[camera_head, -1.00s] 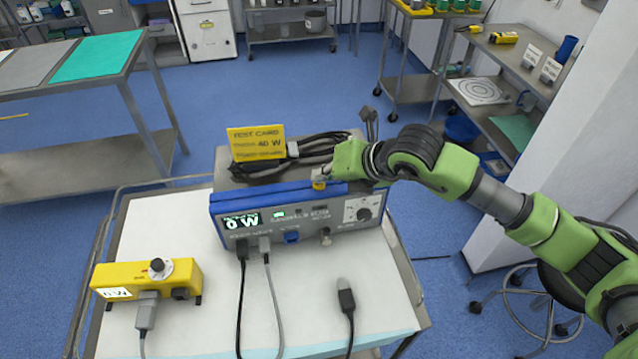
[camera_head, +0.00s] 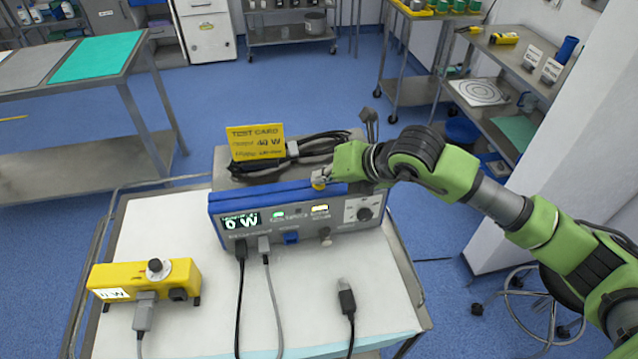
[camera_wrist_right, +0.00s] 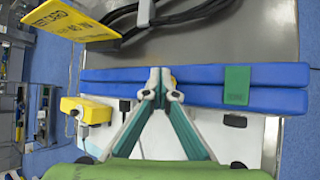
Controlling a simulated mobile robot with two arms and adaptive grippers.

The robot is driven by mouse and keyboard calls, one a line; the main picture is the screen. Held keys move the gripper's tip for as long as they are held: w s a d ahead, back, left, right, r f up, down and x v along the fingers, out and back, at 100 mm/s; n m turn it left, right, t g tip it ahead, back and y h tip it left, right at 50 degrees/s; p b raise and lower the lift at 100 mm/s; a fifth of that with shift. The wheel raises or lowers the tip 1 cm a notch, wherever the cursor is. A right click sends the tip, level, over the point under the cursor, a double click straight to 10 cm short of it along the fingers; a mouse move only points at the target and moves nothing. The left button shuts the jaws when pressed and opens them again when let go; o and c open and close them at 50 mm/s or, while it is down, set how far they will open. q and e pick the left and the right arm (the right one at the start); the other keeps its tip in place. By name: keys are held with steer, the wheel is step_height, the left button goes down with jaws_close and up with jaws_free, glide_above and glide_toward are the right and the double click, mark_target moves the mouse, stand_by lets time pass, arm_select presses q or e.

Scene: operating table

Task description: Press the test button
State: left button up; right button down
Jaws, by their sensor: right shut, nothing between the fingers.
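The blue and grey unit (camera_head: 290,222) stands on the white-topped cart, its display (camera_head: 241,220) reading 0 W. I cannot tell which part is the test button. My right gripper (camera_head: 320,180) is shut and empty, at the blue top edge of the panel. My left gripper is not in view.
A yellow box (camera_head: 150,277) with a dial stands at the cart's left. A loose cable plug (camera_head: 346,298) lies front right. A green patch (camera_wrist_right: 237,85) sits on the bars.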

mark_target(322, 186)
stand_by(0.3)
steer(key=shift+r, duration=0.8)
steer(key=shift+r+p, duration=1.35)
steer(key=shift+r, duration=1.2)
steer(key=shift+f, duration=0.15)
